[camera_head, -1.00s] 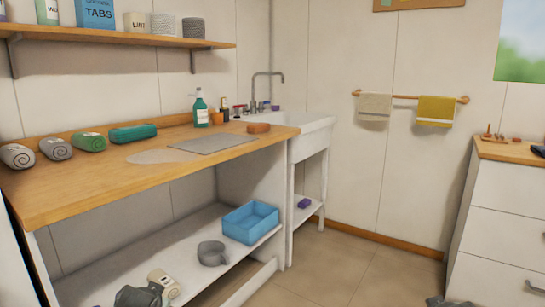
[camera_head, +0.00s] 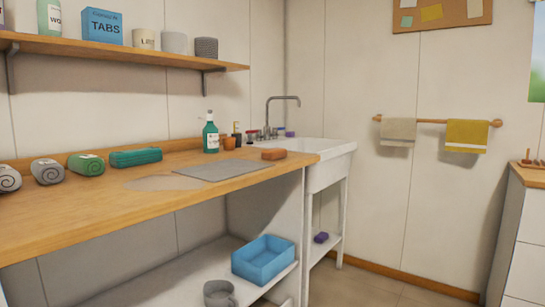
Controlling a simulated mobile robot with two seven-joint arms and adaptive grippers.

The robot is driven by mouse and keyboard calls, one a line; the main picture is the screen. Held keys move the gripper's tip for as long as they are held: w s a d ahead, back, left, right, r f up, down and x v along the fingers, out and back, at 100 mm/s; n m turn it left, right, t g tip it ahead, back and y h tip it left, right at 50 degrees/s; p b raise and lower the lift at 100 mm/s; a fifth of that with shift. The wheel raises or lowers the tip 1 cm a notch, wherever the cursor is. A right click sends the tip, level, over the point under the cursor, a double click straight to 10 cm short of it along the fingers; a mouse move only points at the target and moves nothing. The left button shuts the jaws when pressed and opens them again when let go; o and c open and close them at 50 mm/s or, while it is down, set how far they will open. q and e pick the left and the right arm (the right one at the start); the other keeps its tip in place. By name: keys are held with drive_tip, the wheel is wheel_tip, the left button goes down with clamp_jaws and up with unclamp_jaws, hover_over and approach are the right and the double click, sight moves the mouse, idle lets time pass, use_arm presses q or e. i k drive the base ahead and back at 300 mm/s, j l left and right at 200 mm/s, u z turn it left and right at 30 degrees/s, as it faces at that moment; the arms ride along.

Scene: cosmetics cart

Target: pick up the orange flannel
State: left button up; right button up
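I see no thing that is clearly an orange flannel. A small orange-brown block (camera_head: 274,154) lies on the right end of the wooden counter (camera_head: 120,212); I cannot tell whether it is cloth. Rolled cloths lie along the back left of the counter: a pale grey roll (camera_head: 8,179), a darker grey roll (camera_head: 48,171) and a green roll (camera_head: 86,165). A teal folded or rolled cloth (camera_head: 136,157) lies beside them. A beige towel (camera_head: 397,132) and a mustard-yellow towel (camera_head: 466,136) hang on the wall rail. Neither gripper is in view.
A grey mat (camera_head: 217,170), a green bottle (camera_head: 211,133) and small containers stand near the sink (camera_head: 325,165). A blue bin (camera_head: 263,259) and a grey mug (camera_head: 219,293) are on the lower shelf. White drawers (camera_head: 523,245) stand at right. Visible floor between is clear.

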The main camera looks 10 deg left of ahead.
sight(274, 154)
drive_tip(key=i+j, duration=0.2)
drive_tip(key=i, duration=0.3)
drive_tip(key=i+j, duration=0.25)
drive_tip(key=i, duration=0.25)
drive_tip(key=i+j, duration=0.2)
drive_tip(key=i, duration=0.35)
